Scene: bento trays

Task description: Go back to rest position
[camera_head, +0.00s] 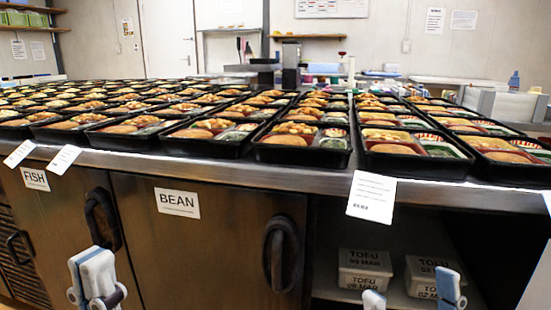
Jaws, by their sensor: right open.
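My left gripper (96,280) shows at the bottom left, in front of the steel cabinet doors below the counter edge. Its pale, blue-edged fingers overlap in this view, so their opening is unclear. I see nothing held in it. My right gripper (411,293) is at the bottom right, in front of the open shelf under the counter. Its two fingertips stand well apart, and nothing shows between them. Both grippers are low in the picture, below the counter top.
Rows of black bento trays (318,157) with food cover the steel counter (240,168). Paper labels hang at its edge. The cabinet doors have dark handles (281,253). Tofu tubs (364,268) stand on the lower shelf.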

